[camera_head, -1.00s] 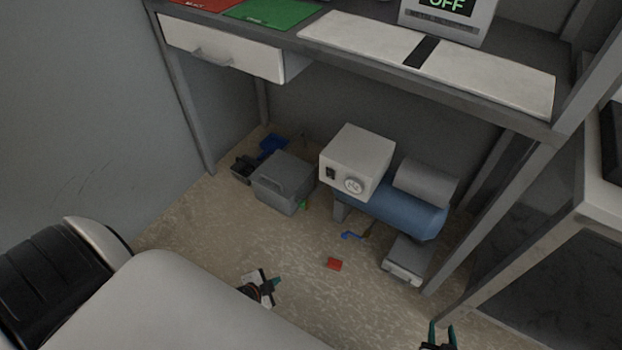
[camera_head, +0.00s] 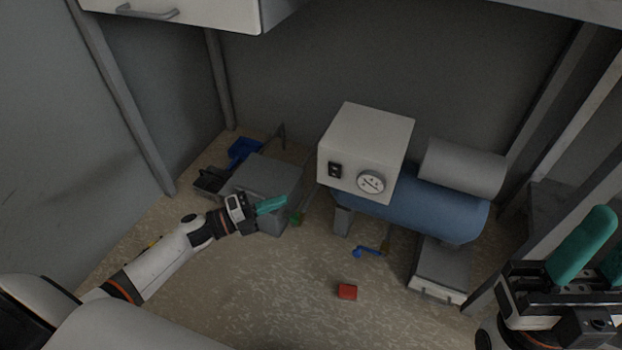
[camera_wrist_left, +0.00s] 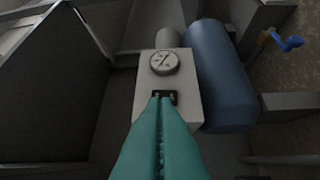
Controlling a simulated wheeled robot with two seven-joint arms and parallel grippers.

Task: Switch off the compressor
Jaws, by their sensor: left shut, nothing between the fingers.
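The compressor (camera_head: 410,205) stands on the floor under the bench, with a blue tank, a grey motor and a light grey box (camera_head: 376,130). The box front has a black switch (camera_head: 335,170) and a round gauge (camera_head: 370,182). My left gripper (camera_head: 273,205) is shut and empty, left of the box and in front of the grey bin. In the left wrist view its teal fingers (camera_wrist_left: 160,103) point toward the switch and overlap its lower edge; contact cannot be told. My right gripper (camera_head: 598,250) is at the right edge, its two teal fingers apart, partly cut off.
A grey bin (camera_head: 265,175) stands left of the compressor, with a blue item (camera_head: 243,151) behind it. A red block (camera_head: 347,291) and a blue-handled valve (camera_head: 370,251) are in front. A drawer (camera_head: 180,8) overhangs at upper left. Bench legs stand on both sides.

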